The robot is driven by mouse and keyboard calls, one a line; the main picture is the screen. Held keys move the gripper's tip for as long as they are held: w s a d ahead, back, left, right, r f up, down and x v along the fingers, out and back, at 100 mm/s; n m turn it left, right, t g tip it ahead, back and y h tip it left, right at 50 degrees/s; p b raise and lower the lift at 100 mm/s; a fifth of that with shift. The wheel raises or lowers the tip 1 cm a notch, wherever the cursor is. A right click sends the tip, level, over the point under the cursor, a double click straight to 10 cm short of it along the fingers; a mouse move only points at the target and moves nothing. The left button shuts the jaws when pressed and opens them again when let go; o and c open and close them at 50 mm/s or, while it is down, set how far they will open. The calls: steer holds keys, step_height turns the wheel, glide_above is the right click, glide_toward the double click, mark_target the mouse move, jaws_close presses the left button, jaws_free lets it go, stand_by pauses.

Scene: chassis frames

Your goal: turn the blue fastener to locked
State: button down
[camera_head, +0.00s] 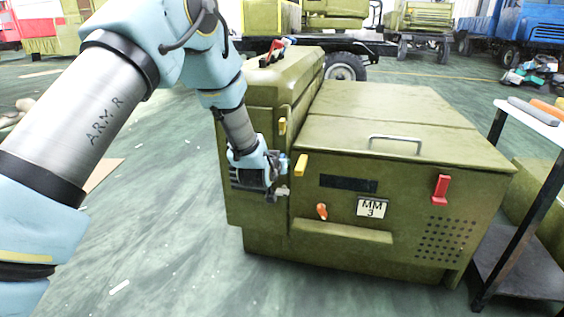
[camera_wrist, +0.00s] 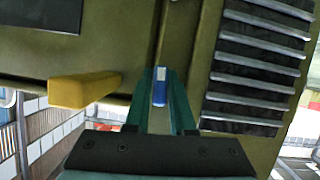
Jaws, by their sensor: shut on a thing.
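The blue fastener (camera_wrist: 160,88) shows in the wrist view as a small blue piece with a pale top. It sits at the seam of the olive chassis (camera_head: 400,245). My gripper (camera_wrist: 163,98) has its two teal fingers on either side of it and is shut on it. In the head view my gripper (camera_head: 284,172) is at the chassis's left front edge. The fastener cannot be made out clearly there. Whether it stands at locked cannot be told.
A yellow handle (camera_wrist: 85,90) is close beside my fingers, left in the wrist view. A side table (camera_head: 535,122) stands at the right. Floor left of the chassis is mostly clear.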

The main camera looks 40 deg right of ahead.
steer(key=shift+m, duration=0.4)
stand_by(0.3)
steer(key=c, duration=0.8)
jaws_free()
steer(key=p+v, duration=0.1)
steer(key=v, duration=0.9)
steer(key=shift+s+a+r+p, duration=0.15)
steer(key=shift+s+a+p, duration=0.15)
steer(key=shift+p, duration=0.1)
steer(key=shift+w, duration=0.1)
